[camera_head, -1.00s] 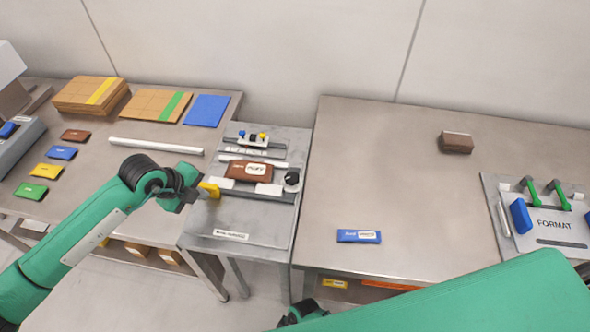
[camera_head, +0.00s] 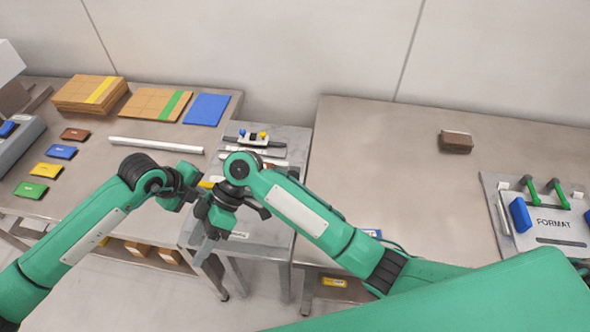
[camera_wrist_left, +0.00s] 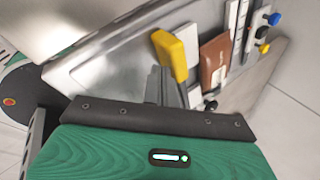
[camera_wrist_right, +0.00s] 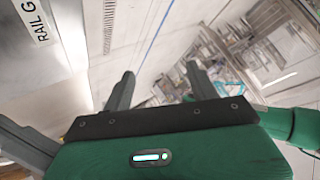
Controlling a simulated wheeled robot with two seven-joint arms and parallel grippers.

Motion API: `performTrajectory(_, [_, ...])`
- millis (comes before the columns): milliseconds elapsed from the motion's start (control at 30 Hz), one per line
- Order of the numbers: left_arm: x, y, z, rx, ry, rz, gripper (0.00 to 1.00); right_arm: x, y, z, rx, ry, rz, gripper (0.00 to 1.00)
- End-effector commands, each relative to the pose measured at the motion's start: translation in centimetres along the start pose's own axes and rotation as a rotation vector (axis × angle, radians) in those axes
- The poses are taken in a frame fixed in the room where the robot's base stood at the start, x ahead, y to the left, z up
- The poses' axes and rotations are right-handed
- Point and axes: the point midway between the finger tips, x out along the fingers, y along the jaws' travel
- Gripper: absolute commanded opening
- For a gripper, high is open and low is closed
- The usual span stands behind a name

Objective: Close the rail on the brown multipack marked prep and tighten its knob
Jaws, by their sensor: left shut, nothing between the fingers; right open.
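The brown multipack (camera_wrist_left: 214,62) lies on the grey fixture in the left wrist view; in the head view my right arm covers most of it. A yellow handle (camera_wrist_left: 172,54) stands at the fixture's near side, and a sliver of it shows in the head view (camera_head: 207,184). The black knob (camera_wrist_left: 211,106) is beside the pack. My left gripper (camera_wrist_left: 162,86) is shut and empty, close to the yellow handle; I cannot tell if they touch. My right gripper (camera_wrist_right: 160,88) is open and empty, over the fixture's front edge. Whether the rail is closed is unclear.
Blue and yellow knobs (camera_head: 254,135) sit at the fixture's back. A white bar (camera_head: 155,145), cartons (camera_head: 90,94) and coloured packs (camera_head: 61,152) lie on the left table. A brown block (camera_head: 456,142) and FORMAT plate (camera_head: 553,224) are on the right table, whose middle is clear.

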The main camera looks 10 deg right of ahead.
Motion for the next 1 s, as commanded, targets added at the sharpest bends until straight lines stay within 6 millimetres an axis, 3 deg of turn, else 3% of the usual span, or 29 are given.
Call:
performTrajectory(200, [0.0, 0.0, 0.0, 0.0, -0.001, 0.0, 0.0, -12.0, 4.4, 6.7, -0.011, -0.138, 0.237, 0.59])
performTrajectory(400, [0.0, 0.0, 0.0, 0.0, 0.0, 0.0, 0.0, -22.9, 5.7, 11.1, -0.011, -0.259, 0.427, 0.59])
performTrajectory(500, [0.0, 0.0, 0.0, 0.0, 0.0, 0.0, 0.0, -26.9, 5.5, 12.4, -0.011, -0.304, 0.496, 0.59])
performTrajectory(600, [0.1, 0.0, 0.0, 0.0, 0.001, 0.0, 0.0, -29.6, 5.3, 13.3, -0.007, -0.335, 0.539, 0.59])
performTrajectory(733, [0.1, 0.0, -0.1, 0.0, 0.001, 0.0, 0.0, -31.1, 5.2, 13.8, -0.006, -0.354, 0.566, 0.59])
performTrajectory(867, [0.0, 0.0, -0.1, 0.0, 0.001, -0.001, 0.0, -30.3, 5.7, 14.3, -0.004, -0.356, 0.567, 0.59])
performTrajectory(1000, [0.0, 0.0, -0.1, 0.0, 0.001, -0.001, 0.0, -28.3, 7.0, 15.1, -0.004, -0.356, 0.565, 0.59])
